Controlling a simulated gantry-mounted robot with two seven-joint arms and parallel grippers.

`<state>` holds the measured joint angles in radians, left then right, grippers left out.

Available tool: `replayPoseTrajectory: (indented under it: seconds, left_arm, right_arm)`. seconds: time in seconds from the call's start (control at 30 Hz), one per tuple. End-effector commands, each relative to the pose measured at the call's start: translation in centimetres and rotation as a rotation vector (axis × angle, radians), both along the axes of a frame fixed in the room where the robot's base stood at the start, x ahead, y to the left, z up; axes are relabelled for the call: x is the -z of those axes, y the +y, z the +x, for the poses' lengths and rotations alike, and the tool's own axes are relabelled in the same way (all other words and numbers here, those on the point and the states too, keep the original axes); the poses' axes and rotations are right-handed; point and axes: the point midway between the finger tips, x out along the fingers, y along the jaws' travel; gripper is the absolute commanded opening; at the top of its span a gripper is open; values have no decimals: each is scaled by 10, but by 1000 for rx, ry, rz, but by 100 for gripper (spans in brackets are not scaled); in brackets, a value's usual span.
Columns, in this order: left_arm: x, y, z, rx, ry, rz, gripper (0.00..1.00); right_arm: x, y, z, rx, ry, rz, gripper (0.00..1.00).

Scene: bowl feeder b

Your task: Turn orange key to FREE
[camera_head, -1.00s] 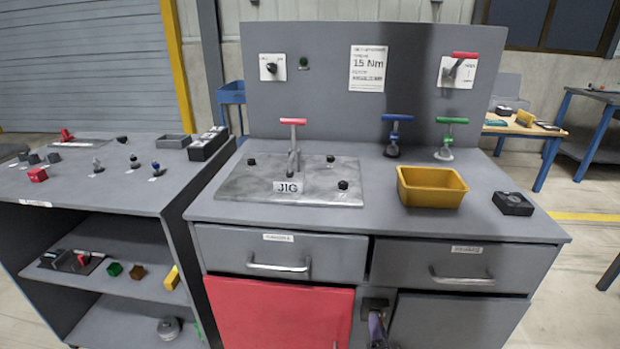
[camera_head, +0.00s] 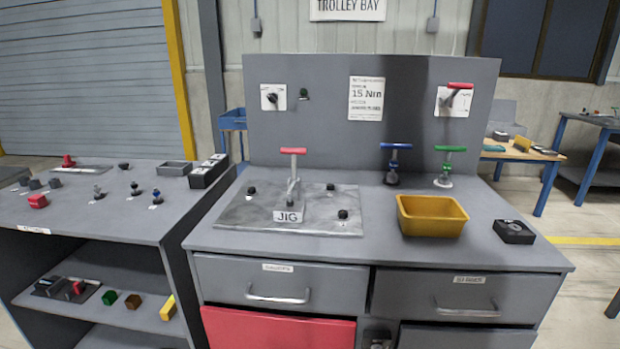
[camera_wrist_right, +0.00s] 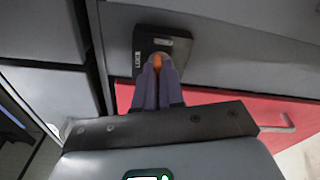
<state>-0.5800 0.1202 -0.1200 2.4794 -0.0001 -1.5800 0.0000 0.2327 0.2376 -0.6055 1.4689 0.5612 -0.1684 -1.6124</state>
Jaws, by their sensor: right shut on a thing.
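In the right wrist view, the orange key (camera_wrist_right: 158,61) shows as a small tip between my right gripper's purple-grey fingers (camera_wrist_right: 158,72). The fingers are shut on it. The key is at a dark lock plate (camera_wrist_right: 148,43) on the cabinet front. One pale label on the plate, left of the key, seems to read LOCK; a second label above the key is too small to read. The fingers hide most of the key, so I cannot tell its exact angle. In the head view, only the plate's top (camera_head: 377,335) shows at the bottom edge. My left gripper is not in view.
The red door (camera_head: 278,328) lies beside the lock, under a drawer with a bar handle (camera_head: 278,298). Another drawer handle (camera_head: 466,311) juts out at the right. The bench top above holds a jig plate (camera_head: 240,213) and a yellow bin (camera_head: 432,215).

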Motion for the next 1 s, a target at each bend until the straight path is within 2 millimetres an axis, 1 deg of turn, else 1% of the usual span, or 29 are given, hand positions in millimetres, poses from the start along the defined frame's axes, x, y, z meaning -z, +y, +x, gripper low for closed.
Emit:
replayPoseTrajectory:
  seconds: [0.03,0.2,0.3,0.4,0.7,1.0]
  left_arm:
    - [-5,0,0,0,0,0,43]
    - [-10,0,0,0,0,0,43]
    - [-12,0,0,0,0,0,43]
    - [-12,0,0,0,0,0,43]
    - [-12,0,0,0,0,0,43]
    - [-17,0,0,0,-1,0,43]
  right_arm:
    - [-2,0,0,3,1,52,0]
    - [-1,0,0,7,-3,235,0]
    - [0,0,0,8,-7,304,0]
    - [0,0,0,8,-9,331,0]
    - [0,0,0,8,-8,337,0]
    - [1,-1,0,12,-10,408,0]
